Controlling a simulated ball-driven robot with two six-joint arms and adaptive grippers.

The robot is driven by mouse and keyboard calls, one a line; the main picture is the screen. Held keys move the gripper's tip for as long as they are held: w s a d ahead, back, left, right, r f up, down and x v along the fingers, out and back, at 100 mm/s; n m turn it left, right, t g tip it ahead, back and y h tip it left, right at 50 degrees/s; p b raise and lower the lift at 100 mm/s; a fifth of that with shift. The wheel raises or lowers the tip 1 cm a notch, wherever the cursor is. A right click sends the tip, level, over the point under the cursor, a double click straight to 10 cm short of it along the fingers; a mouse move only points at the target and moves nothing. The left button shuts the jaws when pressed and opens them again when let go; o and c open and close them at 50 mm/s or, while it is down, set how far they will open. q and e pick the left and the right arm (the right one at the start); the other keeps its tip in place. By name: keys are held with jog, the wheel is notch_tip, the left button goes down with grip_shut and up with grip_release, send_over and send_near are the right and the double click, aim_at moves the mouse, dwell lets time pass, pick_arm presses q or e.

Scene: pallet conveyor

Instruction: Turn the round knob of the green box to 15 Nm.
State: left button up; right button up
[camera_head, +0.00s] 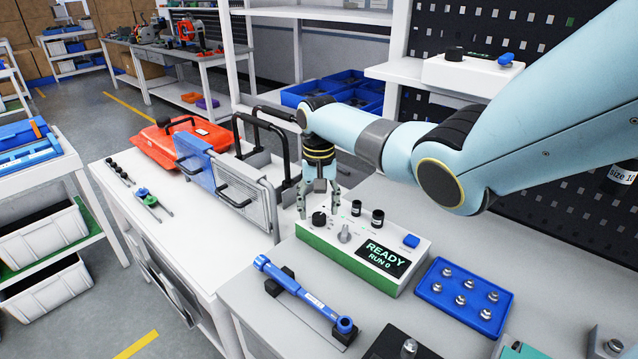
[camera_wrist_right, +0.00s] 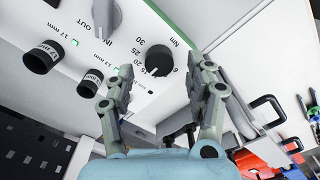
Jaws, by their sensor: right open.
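The green box (camera_head: 409,245) has a white top and a green front side, and stands on the right bench. Its display (camera_head: 383,258) reads "READY RUN 0". The black round knob (camera_head: 319,219) is at the left end of its top. My right gripper (camera_head: 318,203) is open and points down above the knob. In the right wrist view the fingers (camera_wrist_right: 160,86) are spread, with the knob beyond them, apart from both. My left gripper is not in view.
A grey lever (camera_head: 345,234) and two black sockets (camera_head: 366,214) share the box top. A blue torque wrench (camera_head: 304,294) lies on its holder in front. A blue tray (camera_head: 464,296) with several bolts lies to the right. Upright cases with handles (camera_head: 228,185) stand at left.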

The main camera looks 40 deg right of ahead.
aim_at(319, 216)
notch_tip(319, 216, up, 10)
dwell(0.3)
jog(key=shift+s+f, duration=0.1)
dwell(0.4)
